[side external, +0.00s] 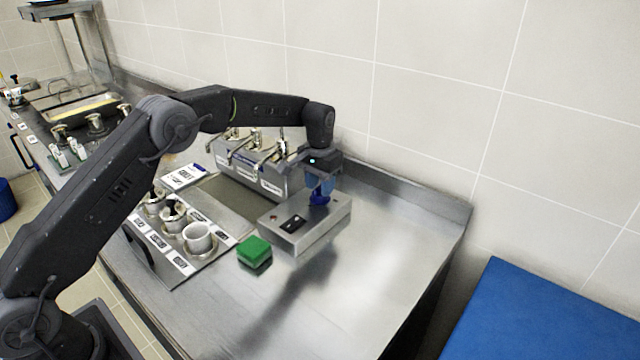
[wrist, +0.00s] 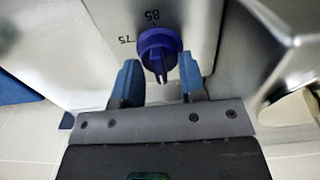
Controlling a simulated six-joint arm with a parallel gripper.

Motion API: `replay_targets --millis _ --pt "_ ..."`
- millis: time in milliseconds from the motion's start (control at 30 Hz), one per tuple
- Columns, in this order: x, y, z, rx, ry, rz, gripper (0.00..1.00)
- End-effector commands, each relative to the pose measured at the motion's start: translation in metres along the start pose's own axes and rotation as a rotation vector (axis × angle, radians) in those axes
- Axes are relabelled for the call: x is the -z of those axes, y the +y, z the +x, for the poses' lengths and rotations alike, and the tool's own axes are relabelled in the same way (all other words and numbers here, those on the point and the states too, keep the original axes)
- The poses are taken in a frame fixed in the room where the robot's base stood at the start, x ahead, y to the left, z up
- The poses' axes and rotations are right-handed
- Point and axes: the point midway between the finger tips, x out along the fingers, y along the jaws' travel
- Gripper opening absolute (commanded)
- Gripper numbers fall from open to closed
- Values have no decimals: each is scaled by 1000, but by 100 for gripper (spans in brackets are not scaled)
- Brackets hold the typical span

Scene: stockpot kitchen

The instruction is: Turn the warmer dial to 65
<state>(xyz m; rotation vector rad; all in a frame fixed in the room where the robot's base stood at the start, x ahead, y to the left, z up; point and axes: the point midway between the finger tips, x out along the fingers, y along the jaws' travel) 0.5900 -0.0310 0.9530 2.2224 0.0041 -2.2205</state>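The warmer is a steel box (side external: 305,232) on the counter, with a blue dial (side external: 319,199) on its top near the right end. In the wrist view the dial (wrist: 158,48) is a round blue knob with a raised grip bar, and the marks 75 and 85 show beside it. Other marks, including 65, are not visible. My gripper (side external: 320,186) points down just above the dial. In the wrist view its two blue fingers (wrist: 160,82) are apart, one on each side of the dial's lower part, with gaps visible. I cannot tell the exact dial reading.
A green block (side external: 254,252) sits left of the warmer's front. A steel holder with cups (side external: 198,238) stands further left. A steel unit with taps (side external: 262,170) is behind. The counter (side external: 385,260) is clear to the right, up to its raised back edge.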

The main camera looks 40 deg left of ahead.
Motion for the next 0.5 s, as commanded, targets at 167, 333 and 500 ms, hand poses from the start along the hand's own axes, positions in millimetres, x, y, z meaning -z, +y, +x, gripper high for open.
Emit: replay_targets --millis 167,333,500 --pt "0 0 2 0 0 0 38" --pt "0 0 1 0 0 0 31" --pt "0 0 1 0 0 0 15"
